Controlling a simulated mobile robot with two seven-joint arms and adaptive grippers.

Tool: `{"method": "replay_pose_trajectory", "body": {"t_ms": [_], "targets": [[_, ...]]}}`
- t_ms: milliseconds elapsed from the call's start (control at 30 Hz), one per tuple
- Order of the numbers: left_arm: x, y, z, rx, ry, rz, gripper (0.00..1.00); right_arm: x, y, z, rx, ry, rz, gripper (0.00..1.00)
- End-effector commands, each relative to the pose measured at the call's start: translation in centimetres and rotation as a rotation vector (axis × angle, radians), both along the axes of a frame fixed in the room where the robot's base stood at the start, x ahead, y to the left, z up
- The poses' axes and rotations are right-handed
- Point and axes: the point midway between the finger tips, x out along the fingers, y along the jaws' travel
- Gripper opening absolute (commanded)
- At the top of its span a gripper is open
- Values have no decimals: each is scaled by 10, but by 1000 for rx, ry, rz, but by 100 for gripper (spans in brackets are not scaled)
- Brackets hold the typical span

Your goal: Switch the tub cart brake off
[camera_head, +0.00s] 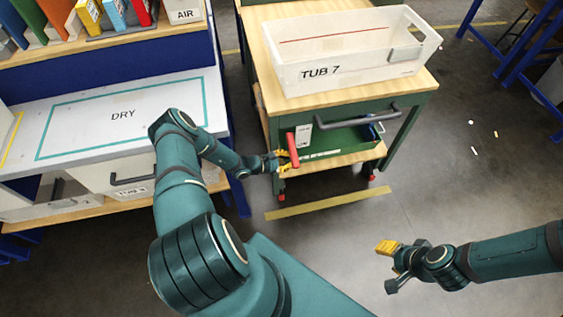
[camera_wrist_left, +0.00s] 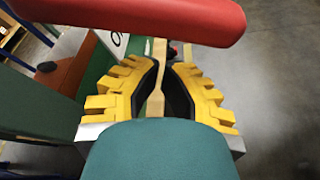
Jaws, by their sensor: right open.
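The tub cart (camera_head: 365,114) is green with a wooden top and stands in the upper middle of the head view. A red brake lever (camera_head: 292,150) hangs at the left of its front panel, beside a white label. In the left wrist view the red lever (camera_wrist_left: 140,18) crosses the top, just beyond the fingertips. My left gripper (camera_head: 281,160) is at the lever; its yellow fingers (camera_wrist_left: 162,66) are apart with nothing between them. Whether a finger touches the lever cannot be told. My right gripper (camera_head: 387,247) is open and empty above the floor, away from the cart.
A white tub marked TUB 7 (camera_head: 350,60) sits on the cart top. A grey handle (camera_head: 355,115) juts from the cart front. A bench marked DRY (camera_head: 100,120) stands at the left. A yellow floor strip (camera_head: 328,203) lies before the cart; floor at the right is mostly clear.

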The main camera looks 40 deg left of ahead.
Motion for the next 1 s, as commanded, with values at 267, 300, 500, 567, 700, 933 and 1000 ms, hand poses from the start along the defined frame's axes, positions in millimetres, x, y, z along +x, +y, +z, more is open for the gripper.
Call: {"method": "replay_pose_trajectory", "body": {"t_ms": [267, 300, 500, 567, 700, 933, 1000], "targets": [[-6, -7, 19, 0, -1, -2, 0, -1, 0, 5, 0, 3, 1, 47], [-6, -7, 20, -1, -1, -2, 0, -1, 0, 5, 0, 3, 1, 47], [-6, -7, 19, -1, 0, -1, 0, -1, 0, 5, 0, 3, 1, 47], [-6, -7, 19, -1, 0, -1, 0, -1, 0, 5, 0, 3, 1, 47], [-6, -8, 20, -5, 3, -1, 0, -1, 0, 5, 0, 3, 1, 47], [-9, -11, 26, -55, 46, -3, 0, -2, 0, 8, 0, 4, 1, 47], [-10, -13, 29, -87, 72, -2, 0, -2, 0, 10, 1, 5, 2, 47]]}}
